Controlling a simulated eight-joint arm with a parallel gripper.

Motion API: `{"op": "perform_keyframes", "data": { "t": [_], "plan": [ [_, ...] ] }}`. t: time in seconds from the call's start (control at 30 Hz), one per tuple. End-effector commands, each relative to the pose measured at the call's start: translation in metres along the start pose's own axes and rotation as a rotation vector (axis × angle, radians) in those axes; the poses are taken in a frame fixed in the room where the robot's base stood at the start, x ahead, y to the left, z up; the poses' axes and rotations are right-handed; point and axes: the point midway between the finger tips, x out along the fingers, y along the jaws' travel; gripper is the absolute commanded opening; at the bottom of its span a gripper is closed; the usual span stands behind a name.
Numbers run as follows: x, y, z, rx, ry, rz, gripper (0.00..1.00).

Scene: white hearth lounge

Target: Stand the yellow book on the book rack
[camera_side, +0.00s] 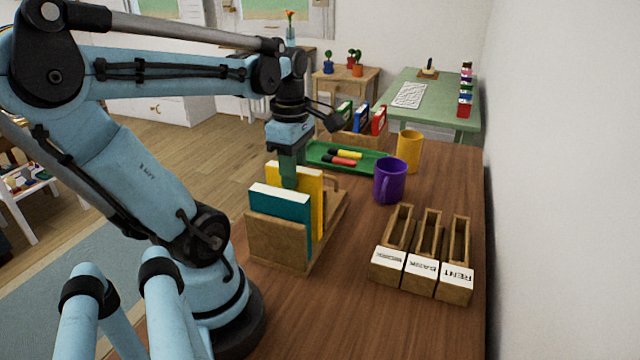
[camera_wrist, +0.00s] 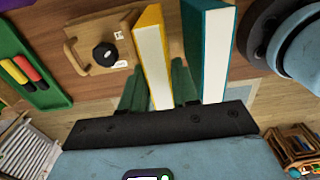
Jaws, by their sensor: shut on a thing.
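The yellow book (camera_side: 310,195) is upright at the wooden book rack (camera_side: 275,243), just behind the teal book (camera_side: 280,212) in the side view. My gripper (camera_side: 288,168) is shut on its upper edge from above. In the wrist view the yellow book (camera_wrist: 153,55) lies between my green gripper fingers (camera_wrist: 158,88), with the teal book (camera_wrist: 207,45) to its right and a gap between the books. The teal book stands in the rack. The yellow book's lower edge is mostly hidden, so I cannot tell whether it rests on the rack floor.
A purple mug (camera_side: 390,181) and a yellow mug (camera_side: 409,150) stand right of the rack. A green tray (camera_side: 320,163) with markers lies behind. Labelled wooden boxes (camera_side: 421,272) stand at the right. A wooden piece with a black disc (camera_wrist: 105,55) is left of the yellow book.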

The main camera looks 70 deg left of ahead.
Motion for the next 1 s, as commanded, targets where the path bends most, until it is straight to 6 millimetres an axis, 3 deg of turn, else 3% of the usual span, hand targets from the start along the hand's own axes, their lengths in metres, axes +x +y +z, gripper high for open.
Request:
{"op": "perform_keyframes", "data": {
  "t": [0.7,0.73,0.9,1.0],
  "plan": [
    [0.0076,0.0002,0.0000,0.000,0.000,0.000,0.00],
    [0.0078,0.0001,0.0000,0.000,0.000,0.000,0.31],
    [0.0075,0.0002,0.0000,0.000,0.000,0.000,0.57],
    [0.0075,0.0001,0.0000,0.000,0.000,0.000,0.59]
  ]
}}
